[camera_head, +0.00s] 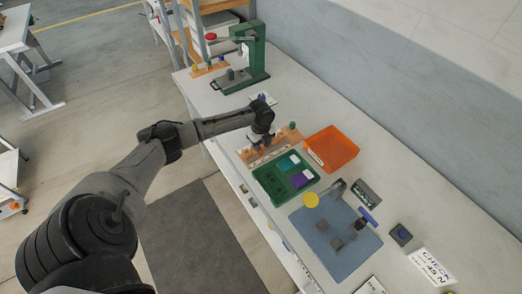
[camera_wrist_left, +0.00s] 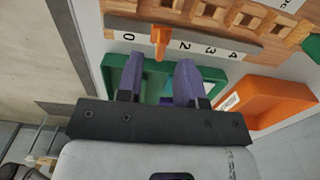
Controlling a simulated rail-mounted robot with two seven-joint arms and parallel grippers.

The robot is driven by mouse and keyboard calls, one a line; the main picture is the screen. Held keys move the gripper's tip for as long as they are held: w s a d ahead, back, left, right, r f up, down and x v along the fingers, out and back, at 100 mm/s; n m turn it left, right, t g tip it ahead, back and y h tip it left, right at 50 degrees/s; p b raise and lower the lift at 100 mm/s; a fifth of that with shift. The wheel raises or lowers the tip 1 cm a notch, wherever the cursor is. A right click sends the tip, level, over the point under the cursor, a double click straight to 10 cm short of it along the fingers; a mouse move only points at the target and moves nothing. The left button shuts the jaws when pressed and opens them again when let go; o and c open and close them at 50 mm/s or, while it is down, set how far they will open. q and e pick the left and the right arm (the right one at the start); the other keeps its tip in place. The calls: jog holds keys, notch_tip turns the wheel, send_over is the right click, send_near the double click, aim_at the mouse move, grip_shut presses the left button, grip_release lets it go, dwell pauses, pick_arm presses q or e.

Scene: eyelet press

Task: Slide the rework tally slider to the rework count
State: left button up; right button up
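The tally slider is a small orange pointer (camera_wrist_left: 160,42) on a grey rail (camera_wrist_left: 215,37) in the left wrist view. It stands between the 0 and the 2 on the white number strip (camera_wrist_left: 196,48), covering the mark there. My left gripper (camera_wrist_left: 160,68) is open, its two purple-tipped fingers apart and roughly lined up on either side of the slider. I cannot tell whether they touch it. In the head view the left gripper (camera_head: 262,146) hangs over the rail area and hides the slider. My right gripper is not in view.
A wooden rack with square holes (camera_wrist_left: 240,15) lies behind the rail. A green tray (camera_head: 268,186) with teal and purple pieces and an orange bin (camera_head: 333,146) are close by. A green press (camera_head: 252,55) stands at the far end, a blue mat (camera_head: 330,258) nearer.

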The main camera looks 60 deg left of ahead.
pick_arm(q)
jog(key=shift+f, duration=1.85)
jog(key=shift+c, duration=0.2)
grip_shut()
